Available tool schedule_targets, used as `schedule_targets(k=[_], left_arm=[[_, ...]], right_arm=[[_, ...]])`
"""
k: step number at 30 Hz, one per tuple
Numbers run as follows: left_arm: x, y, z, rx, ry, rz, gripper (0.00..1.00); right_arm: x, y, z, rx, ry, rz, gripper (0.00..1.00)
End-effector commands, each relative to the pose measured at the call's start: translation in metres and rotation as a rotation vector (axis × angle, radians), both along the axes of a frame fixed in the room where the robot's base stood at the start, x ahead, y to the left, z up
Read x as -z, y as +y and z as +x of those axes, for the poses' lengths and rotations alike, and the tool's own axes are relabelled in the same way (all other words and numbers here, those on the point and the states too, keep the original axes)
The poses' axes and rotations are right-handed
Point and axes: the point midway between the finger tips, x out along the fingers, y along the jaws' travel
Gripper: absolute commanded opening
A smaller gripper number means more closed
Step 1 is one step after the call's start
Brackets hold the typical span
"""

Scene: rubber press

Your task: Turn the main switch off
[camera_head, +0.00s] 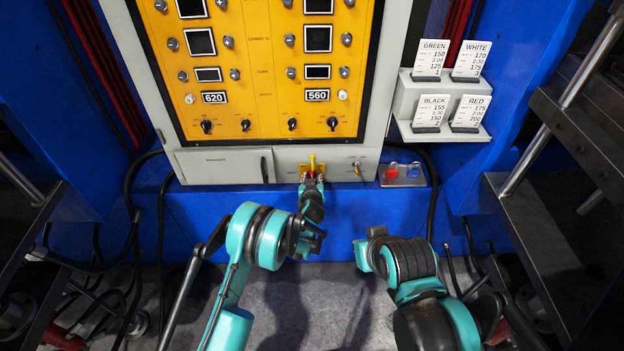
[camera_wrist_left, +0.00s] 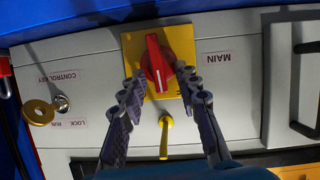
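The main switch (camera_wrist_left: 153,62) is a red rotary knob on a square yellow plate (camera_wrist_left: 131,43), beside a label reading MAIN. Its raised handle runs nearly upright in the left wrist view. In the head view the yellow plate (camera_head: 320,168) shows low on the cabinet, and the knob is mostly hidden by my left gripper (camera_head: 311,180). In the left wrist view the fingers of my left gripper (camera_wrist_left: 157,78) are open, one on each side of the knob's handle. A small gap shows on the left; contact on the right is unclear. My right gripper cannot be made out; only arm links show.
A yellow peg (camera_wrist_left: 165,135) sticks out beside the plate, between the fingers. A brass key (camera_wrist_left: 40,112) sits in a lock to the left. The yellow control panel (camera_head: 262,60) is above.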

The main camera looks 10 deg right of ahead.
Motion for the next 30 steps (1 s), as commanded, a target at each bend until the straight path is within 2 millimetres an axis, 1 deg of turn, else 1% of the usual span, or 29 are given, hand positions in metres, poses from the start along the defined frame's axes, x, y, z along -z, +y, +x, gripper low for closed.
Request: schedule_targets(k=[3, 5, 6, 7, 14, 20, 26, 30], left_arm=[[-0.0004, 0.0001, -0.0002, 0.000, 0.000, 0.000, 0.32], [-0.0004, 0.0001, -0.0002, 0.000, 0.000, 0.000, 0.16], [-0.0004, 0.0001, -0.0002, 0.000, 0.000, 0.000, 0.06], [-0.0004, 0.0001, -0.0002, 0.000, 0.000, 0.000, 0.00], [-0.0004, 0.0003, -0.0003, 0.000, 0.000, -0.001, 0.00], [-0.0002, 0.0014, -0.0002, 0.000, 0.006, -0.040, 0.00], [0.0002, 0.0047, 0.0006, -0.002, 0.021, -0.149, 0.00], [0.0012, 0.0070, 0.0008, -0.002, 0.037, -0.258, 0.00]], right_arm=[[-0.0004, 0.0000, 0.0001, 0.000, 0.000, 0.000, 0.00], [-0.0004, 0.0000, 0.0001, 0.000, 0.000, 0.000, 0.00], [-0.0004, 0.0000, 0.0001, 0.000, 0.000, 0.000, 0.00], [-0.0004, 0.0000, 0.0001, 0.000, 0.000, 0.000, 0.00], [-0.0004, 0.0000, 0.0000, 0.000, 0.000, 0.000, 0.00], [-0.0003, 0.0000, 0.0000, 0.000, 0.000, 0.000, 0.00], [-0.0003, 0.0000, 0.0000, 0.000, 0.000, 0.000, 0.00], [-0.0003, 0.0000, 0.0000, 0.000, 0.000, 0.000, 0.00]])
